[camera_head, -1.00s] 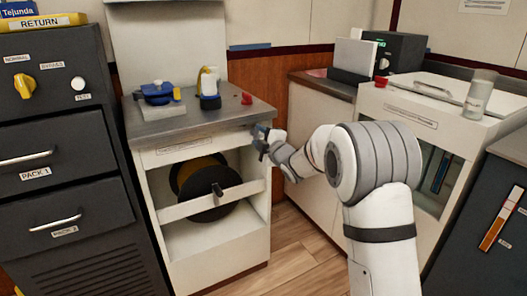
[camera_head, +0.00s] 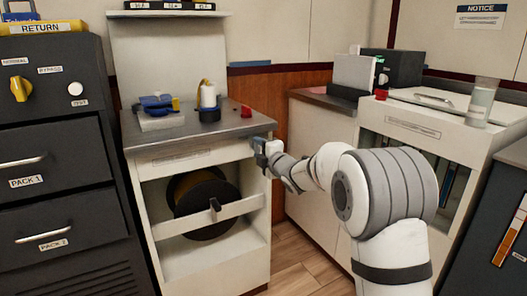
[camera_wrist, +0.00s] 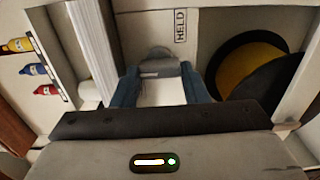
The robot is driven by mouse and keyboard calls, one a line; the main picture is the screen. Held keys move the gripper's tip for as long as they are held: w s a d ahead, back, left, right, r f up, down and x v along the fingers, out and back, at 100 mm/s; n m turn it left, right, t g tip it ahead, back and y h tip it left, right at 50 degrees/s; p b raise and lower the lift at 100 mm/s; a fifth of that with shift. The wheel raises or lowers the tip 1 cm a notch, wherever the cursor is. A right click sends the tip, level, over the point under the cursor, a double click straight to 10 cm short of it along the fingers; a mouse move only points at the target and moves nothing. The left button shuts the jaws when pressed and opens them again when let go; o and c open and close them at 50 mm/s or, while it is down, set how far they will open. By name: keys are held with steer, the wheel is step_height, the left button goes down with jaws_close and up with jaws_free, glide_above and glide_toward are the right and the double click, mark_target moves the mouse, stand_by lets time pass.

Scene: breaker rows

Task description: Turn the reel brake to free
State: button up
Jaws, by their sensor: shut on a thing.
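The cable reel (camera_head: 200,205), black with a yellow core, sits in the open white cabinet (camera_head: 165,245); it also shows at the right of the wrist view (camera_wrist: 250,75). My gripper (camera_head: 259,150) is at the cabinet's upper right front edge. In the wrist view its two blue fingers (camera_wrist: 160,82) are shut on a grey handle (camera_wrist: 160,67), which appears to be the reel brake. A label (camera_wrist: 181,25) reading HELD is beside the handle. The fingers and arm hide the handle in the head view.
The counter (camera_head: 200,132) holds a blue device (camera_head: 157,102), a white spool (camera_head: 208,95) and a red knob (camera_head: 246,111). A dark drawer cabinet (camera_head: 50,150) stands left, a white unit right.

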steer(key=o, duration=1)
steer(key=shift+r, duration=0.1)
steer(key=p+v, duration=0.1)
steer(key=v, duration=0.6)
steer(key=shift+s+d+p, duration=0.25)
steer(key=shift+p, duration=0.05)
